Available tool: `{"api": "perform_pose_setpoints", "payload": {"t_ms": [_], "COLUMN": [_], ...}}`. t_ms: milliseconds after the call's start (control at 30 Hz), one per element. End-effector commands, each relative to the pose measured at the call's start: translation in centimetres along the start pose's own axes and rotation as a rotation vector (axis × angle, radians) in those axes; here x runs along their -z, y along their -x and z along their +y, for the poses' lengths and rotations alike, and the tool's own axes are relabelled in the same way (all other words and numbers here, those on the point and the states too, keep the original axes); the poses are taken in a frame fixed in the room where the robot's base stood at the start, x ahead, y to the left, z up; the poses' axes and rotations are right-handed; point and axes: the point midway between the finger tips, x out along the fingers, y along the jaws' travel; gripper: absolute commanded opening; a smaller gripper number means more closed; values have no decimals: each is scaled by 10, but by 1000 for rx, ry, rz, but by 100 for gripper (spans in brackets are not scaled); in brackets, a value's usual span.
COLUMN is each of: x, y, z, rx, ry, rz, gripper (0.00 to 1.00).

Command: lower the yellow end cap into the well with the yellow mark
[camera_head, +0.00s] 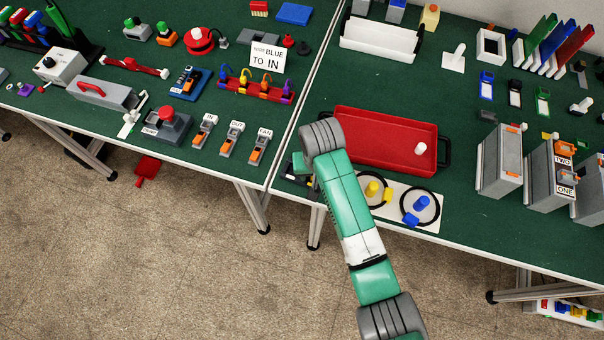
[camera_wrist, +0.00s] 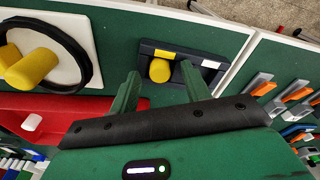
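The yellow end cap (camera_wrist: 160,71) shows between my gripper's fingers in the wrist view. It sits at the yellow-mark end of the dark well block (camera_wrist: 215,76) and appears to be in that well; its depth is hard to tell. The yellow mark (camera_wrist: 165,54) is beside it, and a white mark (camera_wrist: 211,64) is at the block's other end. My gripper (camera_wrist: 160,72) is open, with a fingertip on each side of the cap and visible gaps. In the head view my arm hides the gripper and cap, and the block (camera_head: 289,168) shows only partly.
A white plate (camera_head: 398,223) with a yellow peg (camera_head: 372,188), a blue peg (camera_head: 422,202) and black rings lies beside the block. A red tray (camera_head: 385,115) holding a white piece (camera_head: 420,148) is behind. The block is near the table's front edge.

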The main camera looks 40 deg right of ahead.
Motion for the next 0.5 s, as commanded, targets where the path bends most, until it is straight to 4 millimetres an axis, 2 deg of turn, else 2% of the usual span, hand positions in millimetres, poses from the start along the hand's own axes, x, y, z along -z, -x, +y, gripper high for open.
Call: {"api": "perform_pose_setpoints", "payload": {"t_ms": [167, 400, 500], "x": [1, 1, 1], "y": [9, 57, 71], "z": [0, 0, 0], "rx": [1, 1, 0], "ry": [0, 1, 1], "rz": [3, 3, 2], "gripper": [47, 47, 47]}}
